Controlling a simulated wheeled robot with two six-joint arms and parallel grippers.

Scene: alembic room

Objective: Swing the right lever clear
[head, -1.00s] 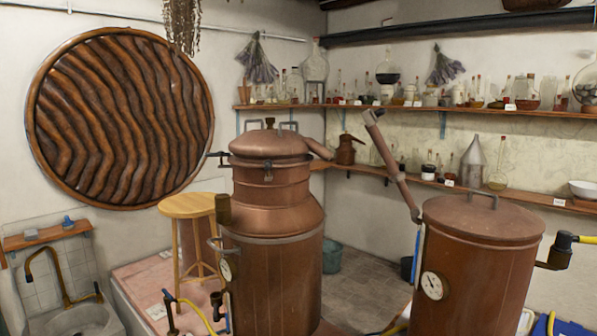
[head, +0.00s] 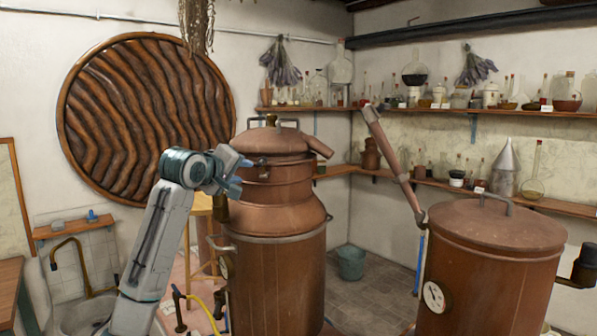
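The copper still (head: 277,270) stands upright in the middle of the head view, with a domed lid (head: 272,141) on its neck. A small dark clamp-like part (head: 264,173) shows at the front of the neck under the lid; I cannot tell whether it is the right lever. My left gripper (head: 240,177) is at the left side of the neck, with its blue fingers apart and nothing seen between them. It partly covers the neck's left edge. I cannot tell whether it touches the still. My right gripper is not in view.
A second copper vessel (head: 480,265) with a slanted pipe (head: 392,158) stands at the right. A wooden stool (head: 200,235) is behind my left arm. A sink (head: 85,315) is at the lower left. Shelves of glassware (head: 440,109) line the back wall. A bucket (head: 351,262) stands on the floor.

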